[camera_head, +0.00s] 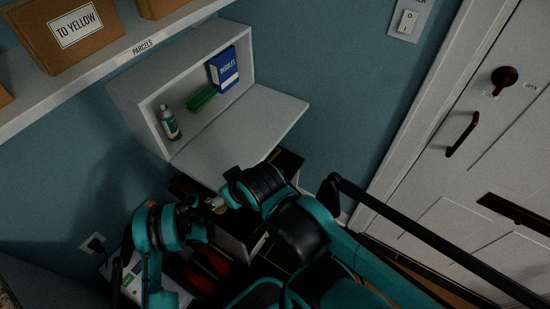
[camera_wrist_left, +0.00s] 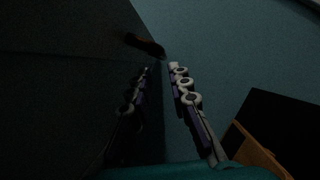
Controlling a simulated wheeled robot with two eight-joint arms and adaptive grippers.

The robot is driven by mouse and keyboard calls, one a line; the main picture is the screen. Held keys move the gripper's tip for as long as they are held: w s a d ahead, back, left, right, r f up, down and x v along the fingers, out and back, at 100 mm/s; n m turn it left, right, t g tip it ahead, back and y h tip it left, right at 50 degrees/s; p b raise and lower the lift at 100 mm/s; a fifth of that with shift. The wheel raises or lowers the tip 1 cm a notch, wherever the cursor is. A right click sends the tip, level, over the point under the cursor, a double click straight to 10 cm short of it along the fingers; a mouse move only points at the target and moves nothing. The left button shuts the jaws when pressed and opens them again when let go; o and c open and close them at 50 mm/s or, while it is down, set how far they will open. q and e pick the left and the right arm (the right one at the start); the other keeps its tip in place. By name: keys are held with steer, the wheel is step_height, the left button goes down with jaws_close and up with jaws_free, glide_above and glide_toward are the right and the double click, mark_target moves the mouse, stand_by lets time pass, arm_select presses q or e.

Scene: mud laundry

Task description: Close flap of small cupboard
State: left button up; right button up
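The small cupboard (camera_head: 188,91) is a white, open-fronted box on the blue wall in the head view. Its white flap (camera_head: 243,124) is folded down and stands out toward the room. My left gripper (camera_wrist_left: 159,72) shows in the left wrist view with its fingers apart and nothing visible between them. In the head view the left arm is low at the left, below the flap. My right arm reaches in from the lower right, its dark wrist just below the flap's front edge. The right fingers are hidden.
A spray bottle (camera_head: 168,123), a green brush (camera_head: 201,97) and a blue insoles box (camera_head: 224,70) stand inside the cupboard. A parcels shelf (camera_head: 115,61) juts out at the upper left. A white door (camera_head: 500,125) is at the right. Red shoes (camera_head: 198,277) lie low down.

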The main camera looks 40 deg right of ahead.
mark_target(270, 149)
arm_select(q)
steer(key=x, duration=0.8)
steer(key=shift+s+d, duration=0.3)
jaws_close()
